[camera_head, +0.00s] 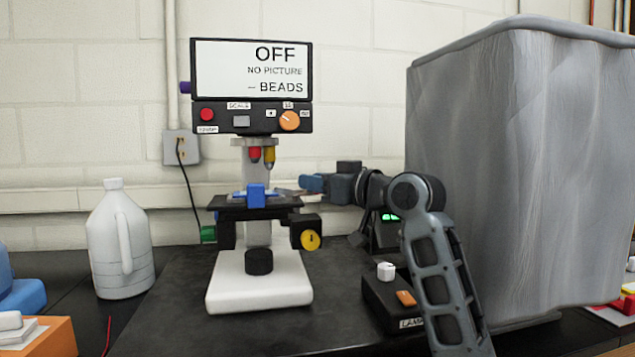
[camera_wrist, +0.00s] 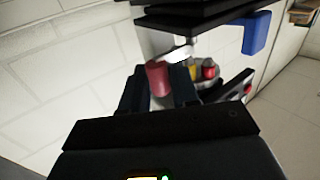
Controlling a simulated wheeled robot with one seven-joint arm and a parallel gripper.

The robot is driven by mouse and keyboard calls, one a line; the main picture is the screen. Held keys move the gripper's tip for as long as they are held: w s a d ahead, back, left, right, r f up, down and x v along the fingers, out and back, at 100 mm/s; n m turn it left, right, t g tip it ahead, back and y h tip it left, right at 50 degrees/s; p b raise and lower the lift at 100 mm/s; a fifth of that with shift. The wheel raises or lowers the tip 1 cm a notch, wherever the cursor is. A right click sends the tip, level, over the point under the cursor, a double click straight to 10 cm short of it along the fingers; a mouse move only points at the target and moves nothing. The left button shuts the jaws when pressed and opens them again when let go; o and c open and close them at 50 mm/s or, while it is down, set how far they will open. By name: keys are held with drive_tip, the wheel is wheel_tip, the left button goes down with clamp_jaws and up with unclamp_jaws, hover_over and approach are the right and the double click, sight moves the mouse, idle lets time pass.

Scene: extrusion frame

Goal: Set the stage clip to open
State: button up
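The microscope (camera_head: 258,275) stands upright on a black mat. Its stage clip is the blue block (camera_head: 256,195) at the front of the black stage (camera_head: 230,213); the same blue block shows at the upper right of the wrist view (camera_wrist: 256,33). I cannot tell from its pose alone whether the clip is open. My gripper (camera_head: 306,184) is just right of the stage, apart from the clip. In the wrist view its two dark fingers (camera_wrist: 157,86) stand apart, with a dull red cylinder (camera_wrist: 157,77) showing between their tips. I see no grip on it.
The screen (camera_head: 252,70) reads OFF, NO PICTURE, BEADS. Red and yellow objectives (camera_head: 269,155) hang above the stage. A yellow-faced knob (camera_head: 311,240) sits below my gripper. A lamp box (camera_head: 385,305) and a large grey covered block (camera_head: 520,160) stand right; a white jug (camera_head: 120,245) stands left.

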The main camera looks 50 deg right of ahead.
clamp_jaws()
drive_tip(key=m+h+p, duration=0.2)
drive_tip(key=h, duration=0.1)
drive_tip(key=s+a+m+h+p, duration=0.1)
drive_tip(key=shift+r+g+h+p, duration=0.2)
drive_tip(key=shift+g+h+p, duration=0.1)
drive_tip(key=shift+p, duration=0.05)
drive_tip(key=m+h, duration=0.1)
drive_tip(key=h, duration=0.1)
drive_tip(key=a+m+g+h+p, duration=0.1)
drive_tip(key=shift+s+f+m+g+h+p, duration=0.1)
drive_tip(key=shift+s+m+g+h+p, duration=0.1)
drive_tip(key=shift+m+g+h+p, duration=0.15)
drive_tip(key=m+g+h, duration=0.1)
drive_tip(key=h, duration=0.1)
drive_tip(key=a+m+g+h, duration=0.1)
drive_tip(key=m+h, duration=0.1)
drive_tip(key=shift+s+f+g+b, duration=0.15)
drive_tip(key=shift+f+g+b, duration=0.1)
drive_tip(key=shift+b, duration=0.15)
drive_tip(key=shift+s+a+r+m+g+h+b, duration=0.1)
drive_tip(key=shift+a+m+g+h+b, duration=0.15)
drive_tip(key=shift+m+g+h+b, duration=0.55)
drive_tip(key=shift+a+m+g+h+b, duration=0.25)
drive_tip(key=shift+m+g+h+b, duration=0.15)
drive_tip(key=shift+m+g+h, duration=0.7)
drive_tip(key=shift+g, duration=0.3)
